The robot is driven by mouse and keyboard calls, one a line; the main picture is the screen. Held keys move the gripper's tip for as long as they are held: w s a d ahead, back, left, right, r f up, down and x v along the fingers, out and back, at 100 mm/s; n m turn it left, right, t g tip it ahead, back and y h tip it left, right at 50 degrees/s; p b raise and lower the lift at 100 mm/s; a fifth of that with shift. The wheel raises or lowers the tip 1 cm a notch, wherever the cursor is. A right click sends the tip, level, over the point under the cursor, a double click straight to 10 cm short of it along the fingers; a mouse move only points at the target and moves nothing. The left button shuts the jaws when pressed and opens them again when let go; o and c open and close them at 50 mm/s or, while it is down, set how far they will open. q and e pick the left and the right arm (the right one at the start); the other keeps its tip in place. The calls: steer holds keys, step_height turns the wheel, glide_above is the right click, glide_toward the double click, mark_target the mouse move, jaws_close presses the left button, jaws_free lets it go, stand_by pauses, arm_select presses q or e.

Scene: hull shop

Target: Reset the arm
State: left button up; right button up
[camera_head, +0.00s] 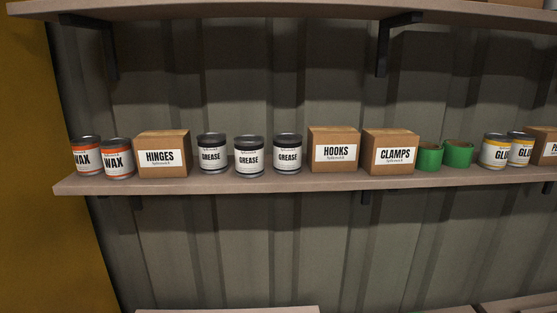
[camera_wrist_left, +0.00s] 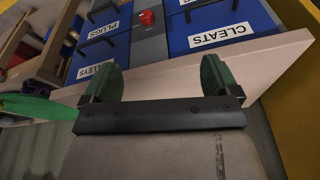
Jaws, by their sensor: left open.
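My left gripper (camera_wrist_left: 160,68) shows in the left wrist view, with its two green-padded fingers spread wide apart. Nothing is visible between the fingers except a pale board edge behind them. Neither gripper nor any arm shows in the head view. My right gripper is in neither view.
The head view shows a long shelf (camera_head: 230,182) with wax cans (camera_head: 87,157), grease cans (camera_head: 249,157), labelled boxes (camera_head: 333,150), green tins (camera_head: 458,154) and glue cans (camera_head: 495,152). Blue labelled drawers (camera_wrist_left: 205,25), a red object (camera_wrist_left: 146,17) and a pale board (camera_wrist_left: 265,62) lie beyond my left fingers.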

arm_select(q)
steer(key=s+f+g, duration=0.1)
steer(key=s+f, duration=0.2)
steer(key=f, duration=0.9)
steer(key=s+f, duration=0.2)
steer(key=f, duration=0.9)
steer(key=s+a+f+g, duration=0.1)
steer(key=s+a+f, duration=0.2)
steer(key=s+f, duration=0.8)
steer(key=s, duration=0.2)
steer(key=shift+s+f, duration=0.15)
steer(key=shift+s, duration=0.25)
